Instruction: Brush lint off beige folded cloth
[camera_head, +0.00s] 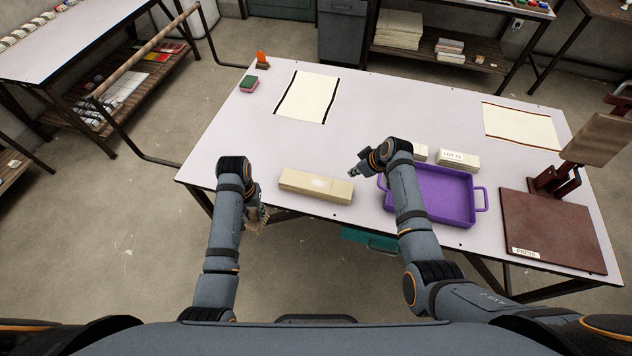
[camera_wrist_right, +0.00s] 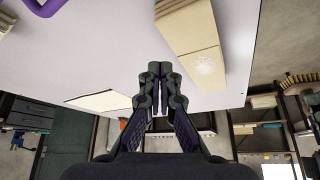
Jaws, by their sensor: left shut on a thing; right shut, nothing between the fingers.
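The beige folded cloth (camera_head: 300,188) lies near the front edge of the table, left of the purple tray. A whitish lint patch (camera_head: 320,182) is on its top; the cloth (camera_wrist_right: 188,25) and the lint (camera_wrist_right: 205,63) also show in the right wrist view. My left gripper (camera_head: 259,213) is shut on a brush (camera_head: 257,227) with tan bristles, at the table's front edge left of the cloth. The brush also shows at the right of the right wrist view (camera_wrist_right: 300,79). My right gripper (camera_head: 355,174) is shut and empty, apart from the cloth, to its right.
The purple tray (camera_head: 474,211) stands right of my right gripper, with labelled beige blocks (camera_head: 458,160) behind it. A dark red press (camera_head: 552,230) stands at the right end. A sponge (camera_head: 249,84) and bordered sheet (camera_head: 307,97) lie at the back left. The table behind the cloth is clear.

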